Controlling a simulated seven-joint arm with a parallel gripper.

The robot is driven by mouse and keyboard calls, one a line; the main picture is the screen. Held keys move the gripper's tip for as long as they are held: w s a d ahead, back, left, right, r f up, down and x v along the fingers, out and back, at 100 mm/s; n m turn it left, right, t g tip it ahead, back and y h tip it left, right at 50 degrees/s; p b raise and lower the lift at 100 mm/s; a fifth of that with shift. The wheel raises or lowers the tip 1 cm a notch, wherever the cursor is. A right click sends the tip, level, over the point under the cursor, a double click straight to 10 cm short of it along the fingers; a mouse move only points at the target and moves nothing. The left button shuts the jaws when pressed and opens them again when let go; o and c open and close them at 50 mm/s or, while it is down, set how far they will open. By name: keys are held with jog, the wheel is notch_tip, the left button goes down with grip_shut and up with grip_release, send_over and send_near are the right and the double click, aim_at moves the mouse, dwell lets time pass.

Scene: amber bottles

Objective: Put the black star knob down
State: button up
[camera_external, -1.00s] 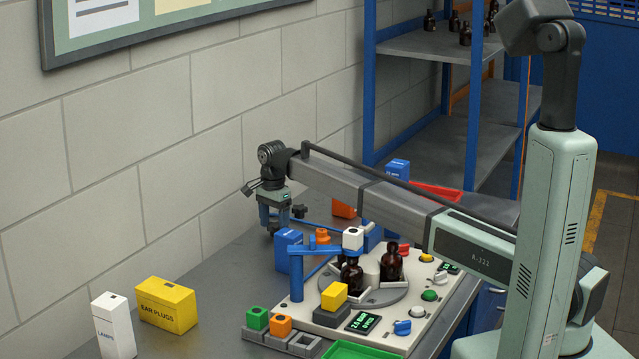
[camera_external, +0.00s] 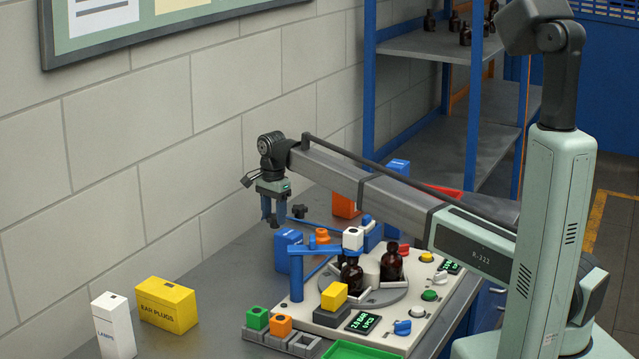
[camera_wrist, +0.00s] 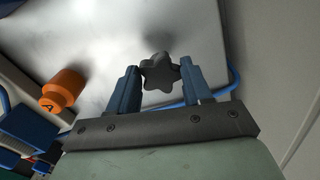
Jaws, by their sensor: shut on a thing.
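My gripper (camera_wrist: 157,78) is shut on the black star knob (camera_wrist: 161,71), which shows between its two blue fingertips in the wrist view. The knob's lobes face the camera, and a soft shadow lies on the grey surface beyond it. In the external view my gripper (camera_external: 272,215) points down over the far part of the bench, near the wall. There the held knob is small and hard to tell from the dark fingertips. I cannot tell its exact height above the bench.
A blue box (camera_external: 288,250), an orange weight (camera_wrist: 64,90) and a blue cable (camera_wrist: 235,78) are nearby. Amber bottles (camera_external: 391,264) stand on the round fixture. Bare bench (camera_external: 225,262) lies towards the yellow box (camera_external: 166,305).

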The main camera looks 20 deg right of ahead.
aim_at(274, 216)
notch_tip(274, 216, up, 7)
jog(key=shift+r, duration=0.15)
jog(key=w+d+m, duration=0.1)
jog(key=w+d, duration=0.2)
jog(key=d, duration=0.6)
jog(key=w+d+m, duration=0.1)
jog(key=w+d, duration=0.2)
jog(key=d, duration=0.6)
jog(key=w+d+m, duration=0.1)
jog(key=w+d, duration=0.1)
jog(key=d, duration=0.7)
jog(key=shift+w+d+r+m, duration=0.15)
jog(key=shift+w+r+m, duration=0.15)
jog(key=shift+w, duration=0.1)
jog(key=s+d+n, duration=0.1)
jog(key=d+n, duration=0.2)
jog(key=d, duration=2.3)
jog(key=shift+s+f, duration=0.2)
jog(key=shift+f, duration=4.55)
jog(key=shift+f, duration=0.2)
